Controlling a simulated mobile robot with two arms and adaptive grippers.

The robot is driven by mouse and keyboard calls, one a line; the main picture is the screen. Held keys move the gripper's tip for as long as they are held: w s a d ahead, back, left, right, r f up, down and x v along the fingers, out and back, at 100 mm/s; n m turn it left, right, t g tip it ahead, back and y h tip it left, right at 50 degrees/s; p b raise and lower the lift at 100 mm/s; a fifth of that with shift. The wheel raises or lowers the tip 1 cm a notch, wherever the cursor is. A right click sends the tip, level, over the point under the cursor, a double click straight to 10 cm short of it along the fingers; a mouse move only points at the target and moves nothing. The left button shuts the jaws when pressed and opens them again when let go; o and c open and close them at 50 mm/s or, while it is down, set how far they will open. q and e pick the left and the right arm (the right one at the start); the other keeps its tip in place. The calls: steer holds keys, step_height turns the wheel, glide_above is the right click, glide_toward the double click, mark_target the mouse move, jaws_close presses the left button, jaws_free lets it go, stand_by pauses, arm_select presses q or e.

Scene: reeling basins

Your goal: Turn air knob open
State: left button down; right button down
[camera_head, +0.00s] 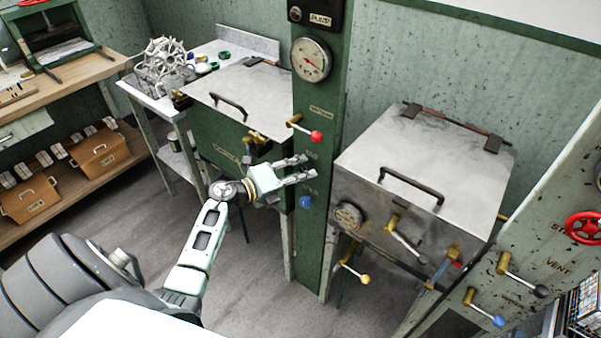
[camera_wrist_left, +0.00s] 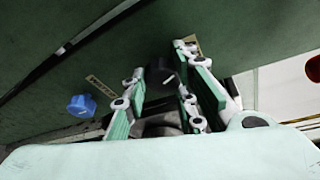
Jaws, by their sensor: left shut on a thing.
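The green post (camera_head: 318,110) stands between the two basins and carries the knobs. My left gripper (camera_head: 307,169) reaches in from the left to the post's front. In the left wrist view a small black knob (camera_wrist_left: 158,72) with a light mark sits between my left fingers, which are shut on it. In the head view the fingers hide this knob. A blue knob (camera_head: 305,201) is just below my fingers on the post and also shows in the left wrist view (camera_wrist_left: 81,105). My right gripper is not in view.
A red-tipped lever (camera_head: 308,131) and a round gauge (camera_head: 311,60) are on the post above my gripper. The left basin (camera_head: 240,95) is beside my forearm. The right basin (camera_head: 425,165) has a handled lid and projecting levers. The floor (camera_head: 265,285) in front is clear.

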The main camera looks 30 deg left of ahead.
arm_select(q)
steer(key=shift+s+d+f+n+t+h+b, duration=0.25)
steer(key=shift+n+t+b, duration=0.45)
steer(key=shift+n, duration=1.4)
steer(key=shift+w+d+f+n+t+h+b, duration=0.1)
steer(key=shift+f+n+t+h+b, duration=0.55)
steer(key=shift+n, duration=1.45)
steer(key=shift+s+d+f+n+t+y+b, duration=0.1)
steer(key=shift+n+t+b, duration=0.25)
steer(key=shift+n+b, duration=1.2)
steer(key=shift+n+p, duration=0.55)
steer(key=shift+n, duration=0.3)
steer(key=c, duration=1.8)
jaws_free()
steer(key=shift+d, duration=0.1)
steer(key=shift+o, duration=1.1)
steer(key=shift+w, duration=0.1)
steer(key=shift+r, duration=0.15)
steer(key=shift+a+r, duration=0.2)
steer(key=shift+a, duration=0.05)
